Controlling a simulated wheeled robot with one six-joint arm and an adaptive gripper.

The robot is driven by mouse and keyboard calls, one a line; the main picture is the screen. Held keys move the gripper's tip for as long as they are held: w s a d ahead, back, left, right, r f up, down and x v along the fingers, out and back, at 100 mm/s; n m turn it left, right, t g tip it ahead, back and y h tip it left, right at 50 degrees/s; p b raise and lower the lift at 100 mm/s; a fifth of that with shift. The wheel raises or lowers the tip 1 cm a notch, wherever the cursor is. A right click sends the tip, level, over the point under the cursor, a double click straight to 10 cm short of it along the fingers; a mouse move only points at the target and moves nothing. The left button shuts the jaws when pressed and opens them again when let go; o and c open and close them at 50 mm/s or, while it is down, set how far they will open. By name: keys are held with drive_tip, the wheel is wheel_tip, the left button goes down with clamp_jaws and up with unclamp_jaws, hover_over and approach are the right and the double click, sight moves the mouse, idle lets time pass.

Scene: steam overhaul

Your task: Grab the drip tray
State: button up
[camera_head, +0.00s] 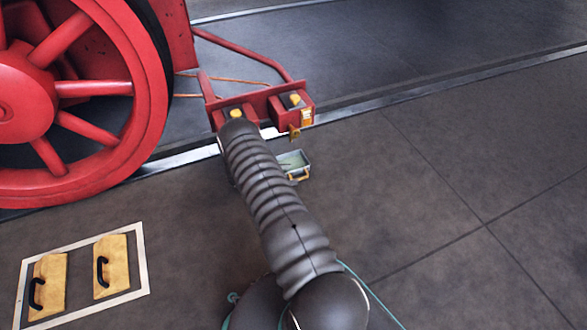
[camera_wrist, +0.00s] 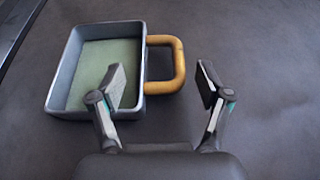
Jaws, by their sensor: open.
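The drip tray (camera_wrist: 135,55) is a shallow grey rectangular tray with a pale green inside and a thick yellow loop handle (camera_wrist: 180,66) on one side. In the wrist view it lies on the dark floor at the upper left. My gripper (camera_wrist: 162,82) is open, with its fingertips on either side of the handle in the picture. The left fingertip overlaps the tray's inside and near wall, and the right one is over bare floor. I cannot tell the height gap. In the head view the tray (camera_head: 304,160) shows just right of my arm, partly hidden; my gripper is hidden there.
A red wheeled engine (camera_head: 110,95) stands at the left, with a red bracket (camera_head: 290,108) with yellow caps close behind the tray. A metal rail (camera_head: 190,158) runs past it. Two yellow blocks with black handles (camera_head: 112,268) lie in a white-outlined square. Floor to the right is clear.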

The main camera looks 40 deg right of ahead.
sight(301, 173)
drive_tip(key=x, duration=0.5)
drive_tip(key=shift+d+r, duration=0.15)
clamp_jaws()
drive_tip(key=shift+r, duration=0.1)
